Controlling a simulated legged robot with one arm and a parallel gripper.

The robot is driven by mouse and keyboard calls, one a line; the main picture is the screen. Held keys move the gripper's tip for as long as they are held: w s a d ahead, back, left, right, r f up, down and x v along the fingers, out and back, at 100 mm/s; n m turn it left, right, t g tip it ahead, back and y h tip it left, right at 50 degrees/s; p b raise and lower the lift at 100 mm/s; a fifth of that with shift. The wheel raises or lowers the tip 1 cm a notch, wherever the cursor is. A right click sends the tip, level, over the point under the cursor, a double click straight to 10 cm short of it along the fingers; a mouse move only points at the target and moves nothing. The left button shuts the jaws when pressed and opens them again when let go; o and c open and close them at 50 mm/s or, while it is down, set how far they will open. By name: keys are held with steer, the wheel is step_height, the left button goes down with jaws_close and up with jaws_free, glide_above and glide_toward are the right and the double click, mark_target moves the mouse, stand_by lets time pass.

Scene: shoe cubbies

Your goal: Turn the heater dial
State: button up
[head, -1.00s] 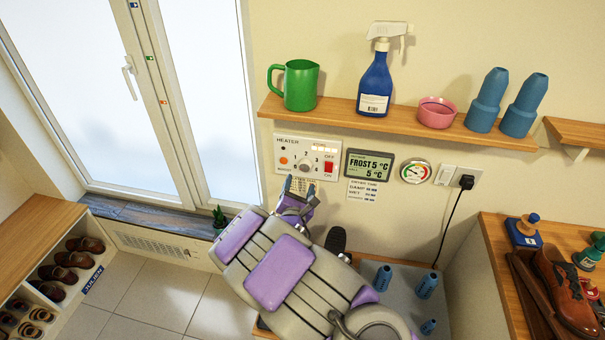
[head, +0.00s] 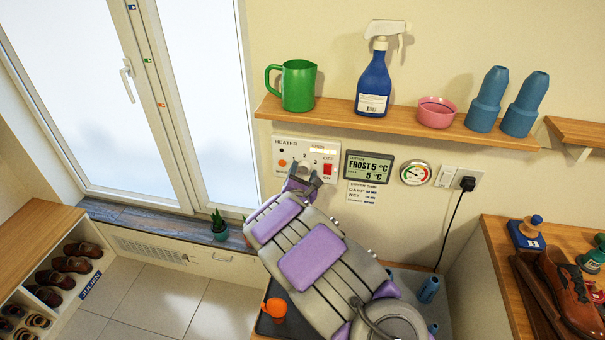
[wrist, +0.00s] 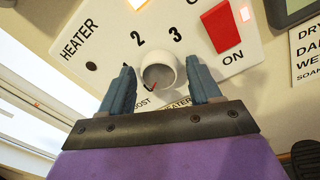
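The heater panel (head: 288,150) is a white plate on the wall below the shelf, with a red switch (head: 328,169) and an orange lamp (head: 282,163). In the wrist view, the heater dial (wrist: 158,72) is a round white knob with numbers around it. My gripper (wrist: 160,88) is open, with one finger on each side of the dial. Gaps show between the fingers and the knob. In the head view my gripper (head: 302,180) is in front of the lower part of the panel and hides most of the dial.
A display reading FROST 5 °C (head: 369,166) and a round gauge (head: 416,173) are right of the panel. Above, a shelf (head: 400,127) holds a green jug (head: 298,86), a spray bottle (head: 374,84) and a pink bowl (head: 437,112). A small plant (head: 219,226) stands below left.

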steer(key=c, duration=0.9)
steer(key=shift+o, duration=0.2)
